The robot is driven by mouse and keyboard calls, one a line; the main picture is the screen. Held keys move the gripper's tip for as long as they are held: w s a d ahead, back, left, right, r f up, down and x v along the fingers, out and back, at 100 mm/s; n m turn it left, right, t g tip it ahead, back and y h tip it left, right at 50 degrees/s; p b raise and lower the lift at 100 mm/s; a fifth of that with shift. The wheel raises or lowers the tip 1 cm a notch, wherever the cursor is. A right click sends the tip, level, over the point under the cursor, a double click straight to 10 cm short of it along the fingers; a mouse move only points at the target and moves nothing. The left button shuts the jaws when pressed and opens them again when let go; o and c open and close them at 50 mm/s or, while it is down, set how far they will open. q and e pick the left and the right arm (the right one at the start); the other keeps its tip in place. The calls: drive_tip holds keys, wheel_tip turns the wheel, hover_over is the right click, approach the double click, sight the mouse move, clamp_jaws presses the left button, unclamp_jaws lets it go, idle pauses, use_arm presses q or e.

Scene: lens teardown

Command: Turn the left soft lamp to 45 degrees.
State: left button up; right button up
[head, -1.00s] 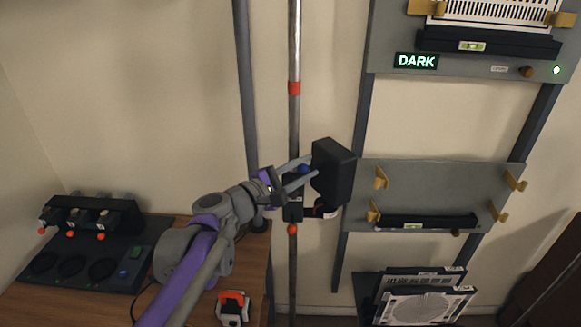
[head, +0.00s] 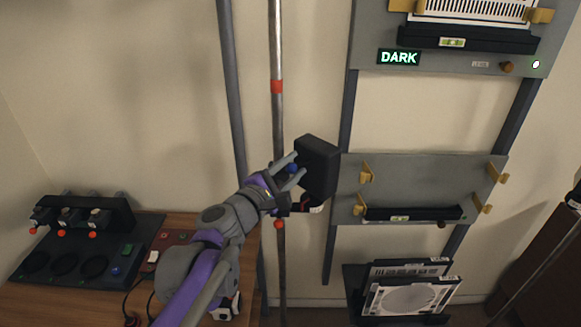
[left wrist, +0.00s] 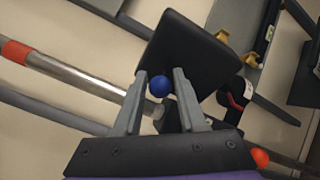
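The left soft lamp shows as a black box-shaped head (head: 318,165) on a thin upright metal pole (head: 277,120). A blue knob (head: 292,168) sits beside the lamp head, and an orange-red knob (head: 279,224) sits lower on the pole. My left gripper (head: 299,164) is at the lamp, with its fingers apart on either side of the blue knob. The left wrist view shows the blue knob (left wrist: 160,86) between the two fingers (left wrist: 164,78), with the lamp head (left wrist: 185,50) just beyond. Firm contact with the knob cannot be made out. My right gripper is not in view.
A grey rack at the right carries a panel with a "DARK" display (head: 399,57) and a lower panel (head: 420,180) with yellow clips. A wooden desk (head: 50,300) at the lower left holds a black device (head: 85,245). A framed panel (head: 410,297) stands low.

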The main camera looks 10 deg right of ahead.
use_arm(q)
drive_tip(key=shift+o, duration=1.1)
drive_tip(key=shift+a, duration=0.1)
drive_tip(key=v, duration=1)
drive_tip(key=shift+s+a+b, duration=0.2)
drive_tip(key=shift+s+b, duration=0.1)
drive_tip(key=shift+b, duration=0.05)
